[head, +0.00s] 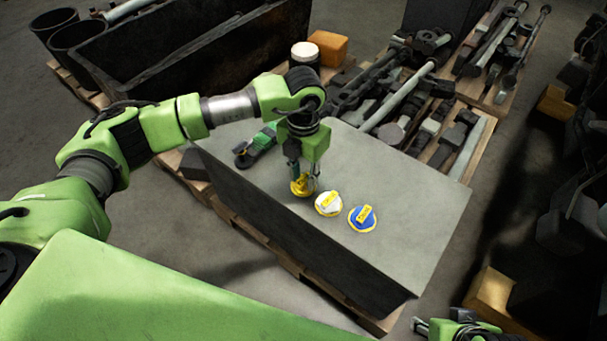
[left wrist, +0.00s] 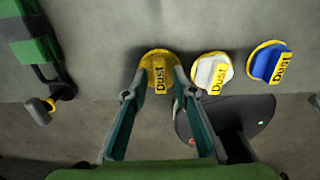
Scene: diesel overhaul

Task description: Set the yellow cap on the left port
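The yellow cap (head: 301,187) is at the left end of a row of caps on the grey block top. My left gripper (head: 303,180) points down at it. In the left wrist view the fingers sit against both sides of the yellow cap (left wrist: 159,75), with its "Dust" tab between them. I cannot tell whether the cap touches the surface below. The left port is hidden under the cap and gripper. A white cap (head: 328,204) and a blue cap (head: 362,219), both yellow-rimmed, sit to its right. My right gripper (head: 440,328) shows partly at the bottom edge.
The grey block (head: 405,250) stands on a wooden pallet. A green and black tool (head: 256,147) lies on its top, left of my gripper. Behind are a dark bin (head: 165,65), an orange box (head: 327,47) and pallets of metal parts. The block top right of the caps is clear.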

